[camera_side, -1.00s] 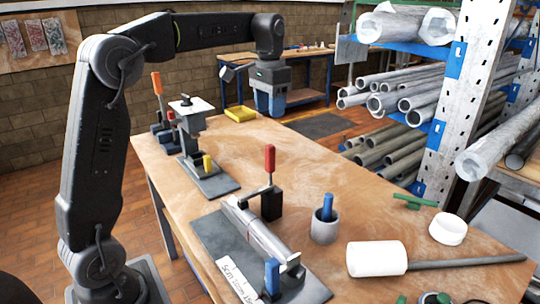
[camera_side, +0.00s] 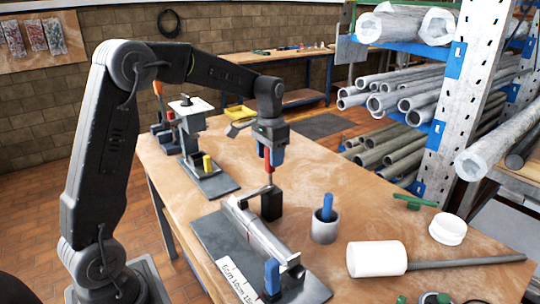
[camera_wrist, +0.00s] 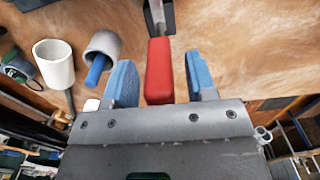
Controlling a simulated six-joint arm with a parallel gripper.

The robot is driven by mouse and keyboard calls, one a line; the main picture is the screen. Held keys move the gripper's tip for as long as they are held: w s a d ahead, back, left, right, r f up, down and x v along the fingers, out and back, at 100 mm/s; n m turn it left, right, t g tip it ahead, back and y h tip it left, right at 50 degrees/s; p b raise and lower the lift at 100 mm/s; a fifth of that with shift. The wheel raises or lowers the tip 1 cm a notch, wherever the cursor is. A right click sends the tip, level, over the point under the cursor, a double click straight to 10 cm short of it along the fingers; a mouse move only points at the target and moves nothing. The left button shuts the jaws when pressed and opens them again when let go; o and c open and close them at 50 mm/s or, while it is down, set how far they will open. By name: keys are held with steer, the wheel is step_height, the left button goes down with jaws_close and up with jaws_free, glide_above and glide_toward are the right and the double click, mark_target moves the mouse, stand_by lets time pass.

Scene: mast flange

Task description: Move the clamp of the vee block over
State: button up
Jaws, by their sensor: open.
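The vee block fixture (camera_side: 205,240) lies on the wooden table, with a metal bar (camera_side: 255,232) along it. At its far end stands a black toggle clamp (camera_side: 271,204) with an upright red handle (camera_side: 268,165). A second clamp with a blue handle (camera_side: 272,275) stands at the near end. My gripper (camera_side: 270,156) is open and pointing down over the red handle. In the wrist view the red handle (camera_wrist: 159,72) sits between the two blue fingers of my gripper (camera_wrist: 160,80), with a gap on each side.
A grey cup with a blue piece (camera_side: 325,225) stands right of the fixture. A white mallet (camera_side: 377,258) and white roll (camera_side: 448,229) lie further right. Another clamp fixture (camera_side: 190,135) and a yellow tray (camera_side: 240,114) are behind. A pipe rack stands right.

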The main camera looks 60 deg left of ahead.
steer(key=shift+f, duration=0.2)
steer(key=shift+c, duration=0.2)
jaws_close()
